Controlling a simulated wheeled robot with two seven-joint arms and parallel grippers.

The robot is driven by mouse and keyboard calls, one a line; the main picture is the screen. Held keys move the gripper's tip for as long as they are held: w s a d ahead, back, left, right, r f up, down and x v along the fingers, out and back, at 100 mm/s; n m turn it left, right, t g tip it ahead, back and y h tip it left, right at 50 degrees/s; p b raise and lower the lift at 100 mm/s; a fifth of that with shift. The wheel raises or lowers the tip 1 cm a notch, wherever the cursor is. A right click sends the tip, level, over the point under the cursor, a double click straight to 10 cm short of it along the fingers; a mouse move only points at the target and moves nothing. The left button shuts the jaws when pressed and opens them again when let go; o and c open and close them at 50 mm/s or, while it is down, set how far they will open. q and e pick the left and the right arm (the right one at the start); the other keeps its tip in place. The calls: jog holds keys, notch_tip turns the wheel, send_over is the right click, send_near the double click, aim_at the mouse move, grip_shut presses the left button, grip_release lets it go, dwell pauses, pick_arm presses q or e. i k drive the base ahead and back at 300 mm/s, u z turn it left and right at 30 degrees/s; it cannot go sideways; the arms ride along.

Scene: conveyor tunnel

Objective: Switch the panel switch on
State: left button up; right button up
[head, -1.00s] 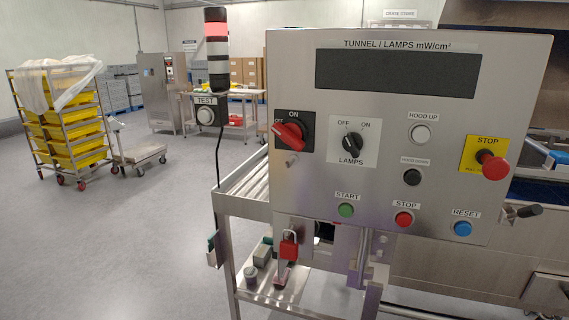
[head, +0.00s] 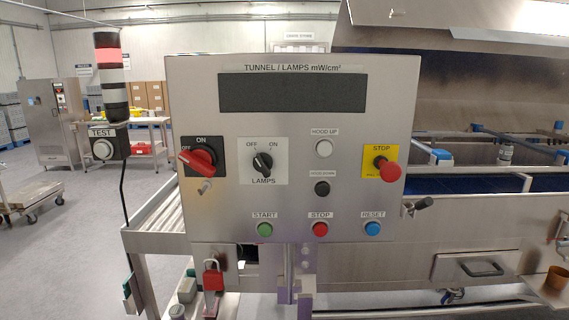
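A steel control panel (head: 215,212) labelled TUNNEL / LAMPS faces me in the head view. On its left is a large red rotary switch (head: 199,160) on a black plate marked ON; its handle lies tilted, sloping down to the right. Beside it is a black LAMPS selector (head: 263,163) on a white plate marked OFF and ON; its knob points up and left, toward OFF. The display (head: 279,93) above is dark. Neither of my grippers is in view.
The panel also carries green START (head: 265,230), red STOP (head: 320,229) and blue RESET (head: 372,228) buttons, plus a red emergency stop (head: 387,169) on yellow. A red padlock (head: 213,276) hangs below. The TEST box (head: 103,148) stands left. Open floor lies at far left.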

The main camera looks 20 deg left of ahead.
aim_at(200, 160)
jog(key=z, duration=1.95)
jog(key=k, duration=0.6)
jog(key=u, duration=2.05)
